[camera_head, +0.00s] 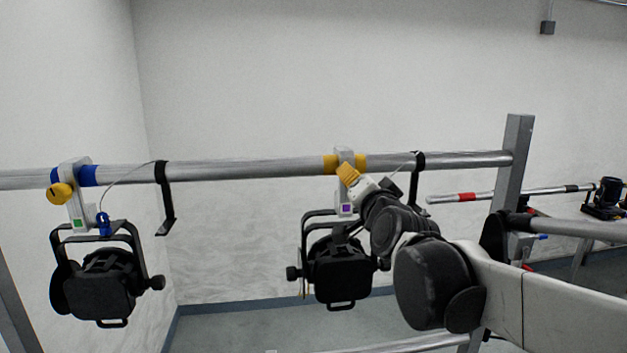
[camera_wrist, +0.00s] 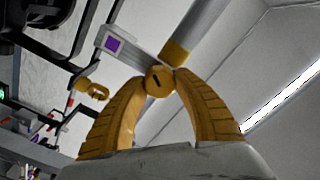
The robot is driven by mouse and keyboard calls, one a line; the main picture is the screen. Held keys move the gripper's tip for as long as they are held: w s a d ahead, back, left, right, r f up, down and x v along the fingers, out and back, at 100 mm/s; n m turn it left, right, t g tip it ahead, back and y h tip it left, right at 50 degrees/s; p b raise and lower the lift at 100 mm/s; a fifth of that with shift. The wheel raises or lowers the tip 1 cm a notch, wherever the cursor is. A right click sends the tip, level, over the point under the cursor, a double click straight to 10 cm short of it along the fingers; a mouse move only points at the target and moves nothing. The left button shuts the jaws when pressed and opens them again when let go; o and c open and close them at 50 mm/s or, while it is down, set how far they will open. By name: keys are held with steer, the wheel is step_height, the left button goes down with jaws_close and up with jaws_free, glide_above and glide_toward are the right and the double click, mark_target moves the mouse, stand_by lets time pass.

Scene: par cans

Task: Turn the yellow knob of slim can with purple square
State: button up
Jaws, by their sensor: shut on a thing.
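The slim can with the purple square (camera_head: 346,209) hangs from the horizontal pipe at the middle of the head view. The can's body (camera_head: 340,268) is black, in a black yoke. Its clamp with the purple square also shows in the wrist view (camera_wrist: 114,45). The yellow knob (camera_wrist: 159,80) is round with a dark slot and sits between my fingertips. My gripper (camera_head: 348,173) has yellow fingers, which show curving in from both sides in the wrist view (camera_wrist: 160,86). It is shut on the knob, and the arm reaches in from the right. In the head view the fingers hide the knob.
Another black can (camera_head: 98,285) with a green square and its own yellow knob (camera_head: 60,193) hangs at the left. The pipe (camera_head: 240,168) carries black straps and ends at a grey post (camera_head: 512,190) on the right. A second rig stands at the far right.

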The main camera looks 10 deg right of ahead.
steer(key=m, duration=0.6)
steer(key=shift+f, duration=0.1)
steer(key=m, duration=0.6)
steer(key=shift+f+m+b, duration=0.1)
steer(key=shift+m+b, duration=0.2)
steer(key=shift+m, duration=0.1)
steer(key=m, duration=0.6)
steer(key=shift+f, duration=0.1)
steer(key=m, duration=0.6)
steer(key=shift+a+m, duration=0.1)
steer(key=shift+m, duration=0.3)
steer(key=o, duration=1.2)
